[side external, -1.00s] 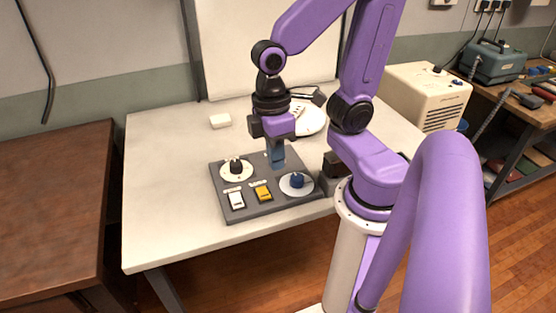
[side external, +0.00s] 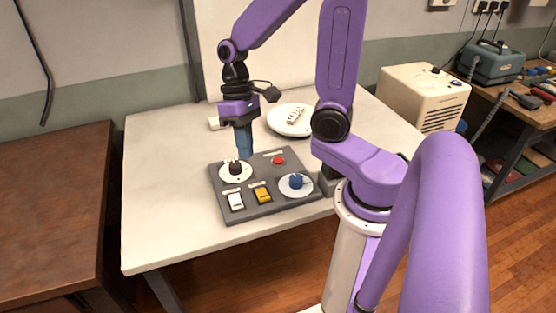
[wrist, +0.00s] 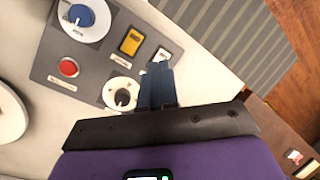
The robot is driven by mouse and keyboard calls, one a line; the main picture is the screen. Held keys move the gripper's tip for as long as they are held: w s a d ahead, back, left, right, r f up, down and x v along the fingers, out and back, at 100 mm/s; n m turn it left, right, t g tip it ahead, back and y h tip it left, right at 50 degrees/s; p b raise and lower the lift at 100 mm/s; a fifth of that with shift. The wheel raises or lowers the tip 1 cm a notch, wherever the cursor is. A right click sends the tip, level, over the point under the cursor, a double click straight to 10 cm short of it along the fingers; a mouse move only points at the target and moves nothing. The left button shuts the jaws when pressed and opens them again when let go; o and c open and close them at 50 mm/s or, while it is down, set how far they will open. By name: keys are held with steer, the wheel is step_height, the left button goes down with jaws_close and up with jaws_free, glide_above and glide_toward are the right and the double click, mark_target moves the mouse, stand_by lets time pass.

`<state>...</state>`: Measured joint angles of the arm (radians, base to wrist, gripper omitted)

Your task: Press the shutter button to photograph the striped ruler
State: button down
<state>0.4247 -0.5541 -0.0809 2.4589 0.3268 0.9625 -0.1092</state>
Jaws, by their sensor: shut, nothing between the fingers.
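The grey control panel (side external: 262,207) lies on the white table. It carries a red button (side external: 278,161), a black knob (side external: 235,168) on a white dial, a blue knob (side external: 296,181), a white switch (side external: 236,201) and a yellow switch (side external: 262,194). My gripper (side external: 246,157) is shut and empty, above the panel's back left part near the black knob, left of the red button. In the wrist view the red button (wrist: 68,68) is in plain sight, apart from the fingers (wrist: 158,68). A white object with dark marks (side external: 296,115) lies on a round white disc; I cannot tell if it is the striped ruler.
The round white disc (side external: 276,122) stands behind the panel, before a white upright board (side external: 290,50). A small white block (side external: 213,123) sits behind my gripper. The table's left side is clear. A beige box (side external: 405,90) stands at the right.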

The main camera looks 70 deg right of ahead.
steer(key=w+d+m+y, duration=0.1)
steer(key=w+d+m, duration=0.1)
steer(key=m, duration=0.1)
steer(key=m+t, duration=1.1)
steer(key=m, duration=0.8)
glide_above(281, 160)
steer(key=shift+s+f, duration=0.1)
steer(key=shift+f, duration=1.1)
steer(key=shift+f, duration=4.45)
steer(key=shift+f, duration=0.1)
steer(key=shift+f, duration=0.3)
